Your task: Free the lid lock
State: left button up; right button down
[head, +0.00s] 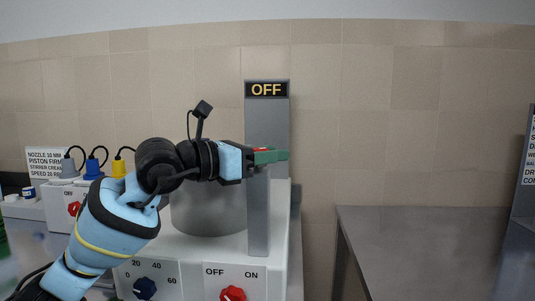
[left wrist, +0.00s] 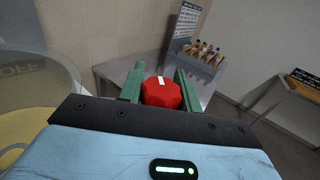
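A red knob (left wrist: 161,93) with a white mark, which I take to be the lid lock, sits between the two green fingers of my left gripper (left wrist: 160,84). It nearly fills the gap; I cannot tell whether both fingers press on it. In the head view my left gripper (head: 272,156) is at the upright grey post of the machine, and a bit of red shows at its fingers. The post carries a sign reading OFF (head: 266,90). The grey tank (head: 208,212) stands behind my left arm, partly hidden. My right gripper is not in view.
Grey, blue and yellow corded plugs (head: 93,165) are at the left. A metal table (head: 430,240) at the right looks bare in its visible part. A rack of bottles (left wrist: 203,53) shows in the wrist view.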

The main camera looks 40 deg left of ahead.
pick_arm(q)
grip_shut()
jog(key=shift+m+h, duration=0.3)
jog(key=shift+h, duration=0.1)
jog(key=shift+d+g+h+p, duration=0.1)
jog(key=shift+g+h+p, duration=0.2)
jog(key=shift+p, duration=0.1)
jog(key=shift+s+d+m+g+h+p, duration=0.15)
jog(key=shift+m+g+h+p, duration=0.3)
jog(key=shift+m+g+h, duration=0.5)
jog(key=shift+m+h, duration=0.25)
jog(key=shift+h, duration=0.1)
jog(key=o, duration=0.5)
grip_release()
